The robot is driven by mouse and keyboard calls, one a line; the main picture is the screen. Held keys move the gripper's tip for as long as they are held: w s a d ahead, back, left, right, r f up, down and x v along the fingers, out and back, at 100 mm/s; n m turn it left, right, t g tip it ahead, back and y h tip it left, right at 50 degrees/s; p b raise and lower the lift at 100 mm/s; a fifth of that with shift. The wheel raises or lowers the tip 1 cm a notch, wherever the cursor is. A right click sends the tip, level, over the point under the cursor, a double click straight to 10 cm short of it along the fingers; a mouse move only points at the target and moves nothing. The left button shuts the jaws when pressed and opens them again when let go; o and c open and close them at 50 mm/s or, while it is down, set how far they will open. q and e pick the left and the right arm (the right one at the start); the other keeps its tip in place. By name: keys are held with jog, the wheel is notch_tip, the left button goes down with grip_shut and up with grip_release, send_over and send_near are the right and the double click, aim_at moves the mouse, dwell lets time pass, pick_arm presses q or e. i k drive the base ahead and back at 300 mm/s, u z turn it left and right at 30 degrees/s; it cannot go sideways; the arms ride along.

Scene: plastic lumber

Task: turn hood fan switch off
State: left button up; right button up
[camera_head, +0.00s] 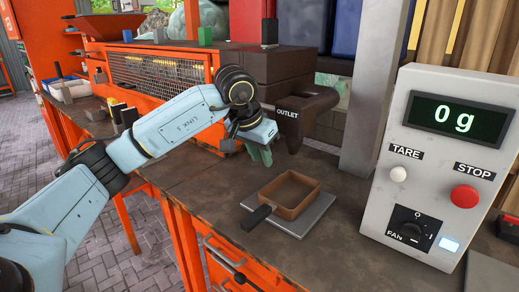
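The fan switch (412,229) is a black rotary knob on a black plate, low on the front of a grey control box (397,122). It has a white FAN label at its lower left and an O mark above it. The angle of the knob is too small to read surely. My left gripper (260,155), with green fingers pointing down, hangs over the bench beside the OUTLET spout, well to the left of the switch and touching nothing I can make out. The gap between its fingers is unclear. My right gripper is not in view.
The box also has a 0 g display (458,119), a white TARE button (398,174) and a red STOP button (465,196). A brown tray (299,211) with a black handle sits on a grey plate before the box. The brown OUTLET spout (305,105) is beside my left gripper.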

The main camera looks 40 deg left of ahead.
aim_at(410, 231)
jog(key=k, duration=1.5)
